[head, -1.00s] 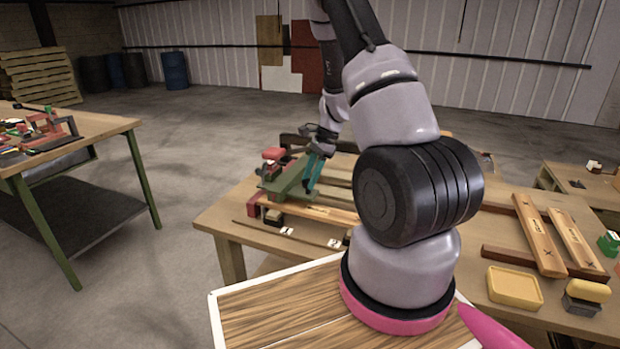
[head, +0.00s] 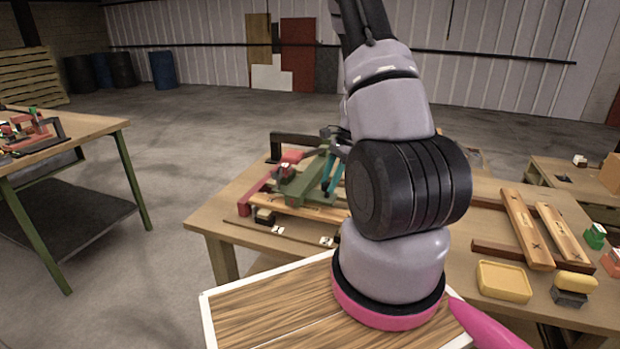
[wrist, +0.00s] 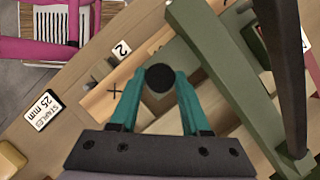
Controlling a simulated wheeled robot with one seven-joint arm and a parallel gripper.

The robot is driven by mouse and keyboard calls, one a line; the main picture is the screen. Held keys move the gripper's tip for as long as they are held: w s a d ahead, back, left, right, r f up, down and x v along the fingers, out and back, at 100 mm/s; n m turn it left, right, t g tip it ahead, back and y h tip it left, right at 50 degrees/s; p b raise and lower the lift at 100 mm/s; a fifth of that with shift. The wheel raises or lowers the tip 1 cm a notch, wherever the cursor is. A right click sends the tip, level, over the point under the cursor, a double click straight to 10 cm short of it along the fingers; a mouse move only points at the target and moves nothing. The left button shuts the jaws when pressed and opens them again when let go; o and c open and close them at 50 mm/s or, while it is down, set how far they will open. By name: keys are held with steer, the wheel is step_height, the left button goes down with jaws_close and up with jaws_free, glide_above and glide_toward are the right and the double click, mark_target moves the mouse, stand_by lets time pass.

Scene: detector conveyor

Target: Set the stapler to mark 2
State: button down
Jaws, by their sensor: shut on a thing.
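The stapler (head: 307,187) is a long green body with red parts at the table's left end, lying across wooden slats in the head view. In the wrist view its green arm (wrist: 228,80) runs diagonally right of my gripper. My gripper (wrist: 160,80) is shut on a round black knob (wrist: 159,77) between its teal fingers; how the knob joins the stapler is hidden. In the head view my gripper (head: 331,178) is beside the stapler's right side. A white tile marked 2 (wrist: 121,48) lies left of and beyond the fingers in the wrist view, apart from them.
A wooden strip with an X (wrist: 113,90) lies left of the fingers. A yellow tray (head: 503,281) and wooden boards (head: 527,229) occupy the table's right side. My arm hides the table's middle.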

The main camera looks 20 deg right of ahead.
steer(key=s+d, duration=1.2)
steer(key=shift+c, duration=1.9)
jaws_free()
steer(key=shift+r, duration=0.1)
steer(key=v, duration=1)
steer(key=shift+r, duration=0.3)
